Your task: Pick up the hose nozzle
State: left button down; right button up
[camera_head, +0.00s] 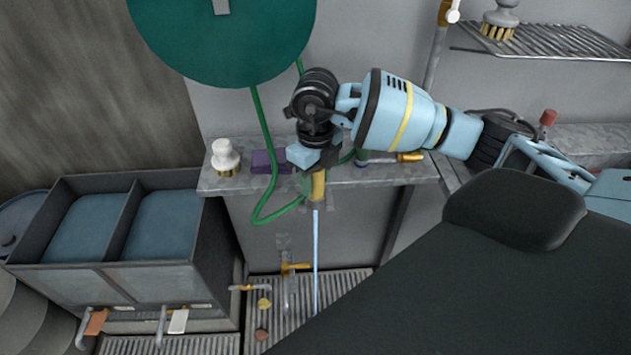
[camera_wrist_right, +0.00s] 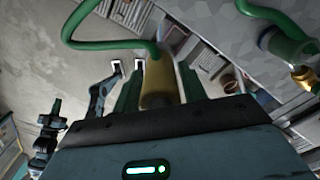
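The hose nozzle (camera_head: 318,187) is a brass-coloured cylinder on the end of a green hose (camera_head: 256,125). My right gripper (camera_head: 314,168) is around it, just in front of the grey ledge, and the nozzle points down. In the right wrist view the nozzle (camera_wrist_right: 158,85) sits between the two dark green fingers, which appear closed on its sides. The hose (camera_wrist_right: 108,43) loops away from its far end. A thin pale blue line (camera_head: 316,250), like a water jet, runs down below it.
A white brush (camera_head: 225,155) and a purple block (camera_head: 268,161) are on the ledge (camera_head: 215,184). A second brass piece (camera_head: 408,157) lies to the right. A twin-basin sink (camera_head: 125,280) stands left. The green reel (camera_head: 222,50) hangs above. A floor grate (camera_head: 275,325) is below.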

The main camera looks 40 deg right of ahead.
jog(key=c, duration=0.7)
jog(key=shift+r, duration=0.2)
jog(key=shift+r, duration=0.25)
notch_tip(320, 180, up, 3)
jog(key=shift+f, duration=0.1)
pick_arm(q)
jog(key=shift+s+f+b, duration=0.35)
jog(key=shift+f+b, duration=0.1)
jog(key=shift+f, duration=0.15)
pick_arm(e)
jog(key=s+r, duration=0.1)
jog(key=s, duration=1.5)
jog(key=shift+a+r, duration=0.2)
jog(key=shift+a, duration=0.15)
pick_arm(q)
jog(key=shift+w+r, duration=0.2)
pick_arm(e)
jog(key=shift+r, duration=0.25)
